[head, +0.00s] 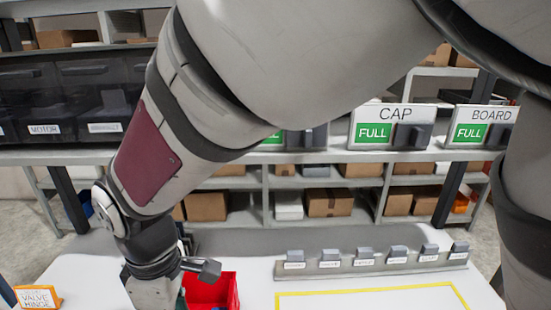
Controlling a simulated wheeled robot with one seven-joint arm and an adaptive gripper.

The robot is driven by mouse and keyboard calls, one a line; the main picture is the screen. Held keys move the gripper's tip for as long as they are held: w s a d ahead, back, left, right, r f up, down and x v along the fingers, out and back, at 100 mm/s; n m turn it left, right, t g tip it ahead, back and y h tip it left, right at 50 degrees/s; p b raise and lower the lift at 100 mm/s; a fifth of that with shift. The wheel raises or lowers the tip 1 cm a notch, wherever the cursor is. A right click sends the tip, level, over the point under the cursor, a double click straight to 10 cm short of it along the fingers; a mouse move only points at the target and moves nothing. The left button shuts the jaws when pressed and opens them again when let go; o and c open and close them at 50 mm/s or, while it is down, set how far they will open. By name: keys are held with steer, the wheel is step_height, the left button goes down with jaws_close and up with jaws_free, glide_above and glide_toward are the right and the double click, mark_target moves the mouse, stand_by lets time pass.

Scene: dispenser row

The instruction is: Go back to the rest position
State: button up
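My arm reaches across the upper middle of the head view and bends down at the left. The end of the arm, with the upper part of my gripper (153,290), is at the bottom left, over the white table (255,256). The fingers are below the picture's edge, so I cannot see whether they are open, shut or holding something. A red bin (222,292) stands just to the right of my gripper, and its lower part is cut off.
A grey rail (375,264) with several labelled tabs lies at the table's back right, behind a yellow outline (360,293). A sign reading VALVE HINGE (38,298) stands at left. Behind are dark dispensers (45,100), CAP (392,127) and BOARD (482,127) dispensers marked FULL, and boxed shelves.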

steer(key=w+d+r+m+t, duration=0.1)
steer(key=w+d+r+m, duration=0.2)
steer(key=d, duration=0.4)
steer(key=w+d+r+m+t+y, duration=0.1)
steer(key=d+r+m, duration=0.2)
steer(key=d+r, duration=0.25)
steer(key=w+d+r+m, duration=0.3)
steer(key=d, duration=0.4)
steer(key=s+d+r+m+t, duration=0.1)
steer(key=s+d+m, duration=0.1)
steer(key=d, duration=0.4)
steer(key=s+d+r+m+t, duration=0.1)
steer(key=s+d+m, duration=0.2)
steer(key=d+m, duration=0.2)
steer(key=s+d+r+m+t+h, duration=0.1)
steer(key=s+d+r+m, duration=0.1)
steer(key=d, duration=0.4)
steer(key=shift+s+d+m+t, duration=0.3)
steer(key=shift+s+d+m, duration=0.1)
steer(key=shift+s+m, duration=0.25)
